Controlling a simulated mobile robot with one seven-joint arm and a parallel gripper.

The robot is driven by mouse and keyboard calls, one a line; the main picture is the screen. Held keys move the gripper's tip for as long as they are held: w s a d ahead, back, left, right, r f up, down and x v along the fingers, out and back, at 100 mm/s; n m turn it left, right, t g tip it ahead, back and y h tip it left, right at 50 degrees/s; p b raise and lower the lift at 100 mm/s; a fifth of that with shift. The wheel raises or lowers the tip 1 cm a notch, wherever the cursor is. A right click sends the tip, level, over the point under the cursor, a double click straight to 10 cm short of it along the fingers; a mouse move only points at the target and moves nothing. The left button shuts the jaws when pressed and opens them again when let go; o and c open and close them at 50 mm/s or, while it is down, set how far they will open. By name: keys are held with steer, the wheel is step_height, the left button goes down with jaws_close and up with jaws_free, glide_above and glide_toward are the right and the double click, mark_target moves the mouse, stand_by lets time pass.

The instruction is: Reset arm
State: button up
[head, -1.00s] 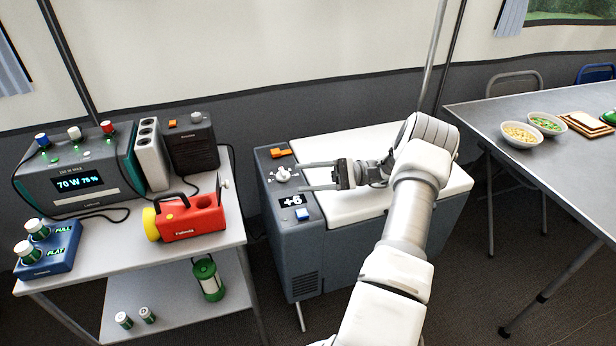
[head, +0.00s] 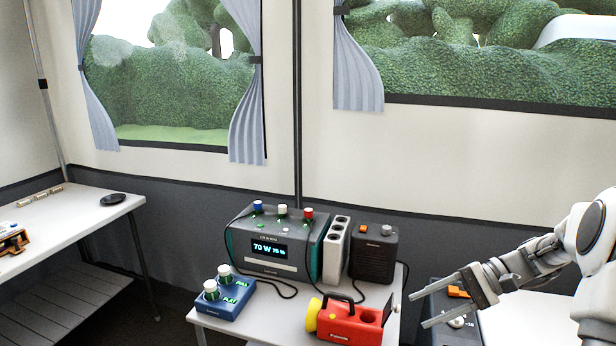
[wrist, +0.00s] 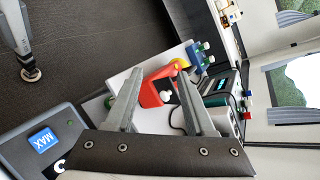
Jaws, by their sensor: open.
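My gripper (head: 440,309) is at the right of the head view, with its two fingers apart and nothing between them. It points left, above the front panel of the cool box (head: 455,335), near the panel's orange switch and dial. In the wrist view my gripper (wrist: 153,95) also shows open, its fingers reaching toward the small table with the red flashlight (wrist: 158,87). The fingers appear clear of that table's objects.
The small table (head: 265,330) holds the power station (head: 275,250), a blue battery charger (head: 224,297), a dark speaker-like box (head: 373,255) and the red flashlight (head: 347,322). Another table (head: 60,235) stands at left with a black disc (head: 113,199). Open floor lies between the tables.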

steer(key=s+a+r+n+t+h, duration=0.1)
steer(key=s+a+r+n+h, duration=0.4)
steer(key=s+a+r+h, duration=0.5)
steer(key=s+n+t+h, duration=0.3)
steer(key=s+t, duration=0.2)
steer(key=s, duration=0.5)
step_height(320, 180, up, 18)
steer(key=p, duration=1.8)
steer(key=shift+a+f, duration=0.15)
steer(key=shift+s, duration=0.15)
